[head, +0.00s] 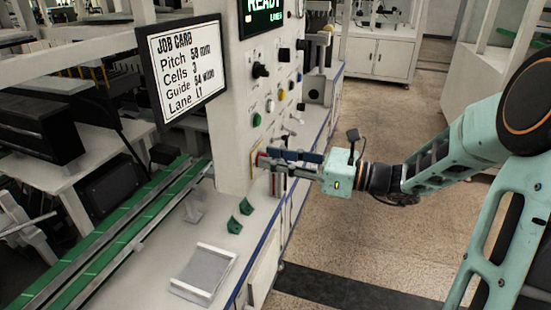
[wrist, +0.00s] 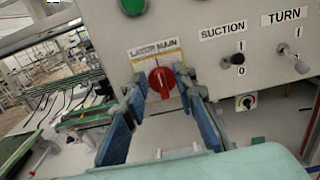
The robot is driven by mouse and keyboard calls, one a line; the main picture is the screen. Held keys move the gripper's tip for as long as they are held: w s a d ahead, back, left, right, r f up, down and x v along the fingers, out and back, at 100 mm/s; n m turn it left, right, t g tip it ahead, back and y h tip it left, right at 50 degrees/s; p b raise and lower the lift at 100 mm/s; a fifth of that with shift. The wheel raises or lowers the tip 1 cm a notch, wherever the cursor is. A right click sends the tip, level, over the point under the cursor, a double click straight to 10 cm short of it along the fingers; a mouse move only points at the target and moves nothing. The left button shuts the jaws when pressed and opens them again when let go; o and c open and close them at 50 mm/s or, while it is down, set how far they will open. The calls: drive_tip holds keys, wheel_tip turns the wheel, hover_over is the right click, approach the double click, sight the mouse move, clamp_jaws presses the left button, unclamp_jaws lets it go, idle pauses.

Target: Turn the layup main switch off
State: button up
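The layup main switch is a red rotary knob (wrist: 162,82) on the pale panel, under a label that seems to read LAYUP MAIN (wrist: 154,48). Its raised handle stands close to upright in the wrist view. My gripper (wrist: 160,90) is open, its blue-padded fingers on the left and right of the knob. The fingertips look close to the panel; I cannot tell whether they touch the knob. In the head view my gripper (head: 270,160) points left at the lower panel and mostly hides the knob.
A SUCTION switch (wrist: 237,59) and a TURN switch (wrist: 301,66) sit right of the knob, and a green button (wrist: 132,6) above it. A job card screen (head: 184,65) stands left of the panel. A grey tray (head: 203,270) and green blocks lie on the bench below.

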clamp_jaws()
drive_tip(key=shift+n, duration=0.4)
drive_tip(key=shift+s+a+f+n+b, duration=0.1)
drive_tip(key=shift+s+f+n+b, duration=0.1)
drive_tip(key=shift+n+b, duration=2.6)
drive_tip(key=shift+s+a+f+n+b, duration=0.15)
drive_tip(key=shift+f+n+b, duration=0.1)
drive_tip(key=shift+n+b, duration=2.6)
drive_tip(key=shift+s+d+f+n+b, duration=0.1)
drive_tip(key=shift+s+f+n+b, duration=0.1)
drive_tip(key=shift+n+b, duration=2.6)
drive_tip(key=shift+n, duration=0.25)
unclamp_jaws()
drive_tip(key=shift+r, duration=0.1)
